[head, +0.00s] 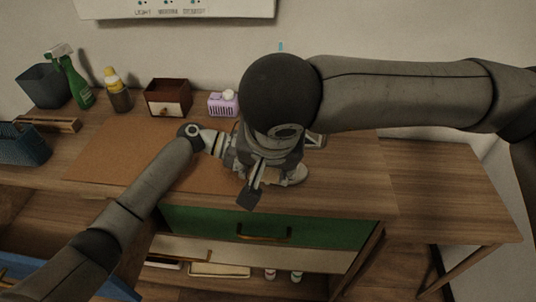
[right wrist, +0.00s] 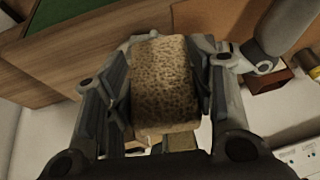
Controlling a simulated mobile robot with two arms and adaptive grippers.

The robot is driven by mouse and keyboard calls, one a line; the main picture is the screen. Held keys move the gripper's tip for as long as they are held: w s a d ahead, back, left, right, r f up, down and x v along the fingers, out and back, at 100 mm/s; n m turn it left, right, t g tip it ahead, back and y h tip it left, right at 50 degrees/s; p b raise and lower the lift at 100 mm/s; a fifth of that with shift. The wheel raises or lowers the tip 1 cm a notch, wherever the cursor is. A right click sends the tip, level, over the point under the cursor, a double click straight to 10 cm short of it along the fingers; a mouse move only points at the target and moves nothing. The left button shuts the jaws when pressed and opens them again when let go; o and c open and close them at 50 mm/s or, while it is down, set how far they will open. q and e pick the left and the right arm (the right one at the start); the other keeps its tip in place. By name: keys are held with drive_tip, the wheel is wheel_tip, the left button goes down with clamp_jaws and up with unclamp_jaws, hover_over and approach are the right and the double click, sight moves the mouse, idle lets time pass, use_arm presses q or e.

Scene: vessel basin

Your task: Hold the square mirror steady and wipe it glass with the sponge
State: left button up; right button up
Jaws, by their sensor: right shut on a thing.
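A tan, pitted sponge (right wrist: 163,88) fills the space between the fingers of my right gripper (head: 266,180), which is shut on it. In the head view this gripper points down over the table, right of the cork-coloured mat, and its wrist covers much of what lies below. My left gripper (head: 226,150) reaches in from the left to the same spot; its fingertips are hidden behind the right wrist, so its grip does not show. I cannot make out the square mirror clearly; a small part of a pale-edged frame shows right of the right wrist.
The brown mat (head: 120,157) lies on the wooden table. Along the back stand a green spray bottle (head: 75,82), a yellow-capped bottle (head: 116,90), a small drawer box (head: 168,98) and a purple basket (head: 223,104). A blue basket (head: 22,146) is at left. The table's right end is clear.

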use_arm(q)
drive_tip(key=shift+s+a+f, duration=0.1)
drive_tip(key=shift+f, duration=0.2)
drive_tip(key=o, duration=0.7)
drive_tip(key=shift+o, duration=0.8)
drive_tip(key=shift+r, duration=0.15)
drive_tip(key=shift+r, duration=0.1)
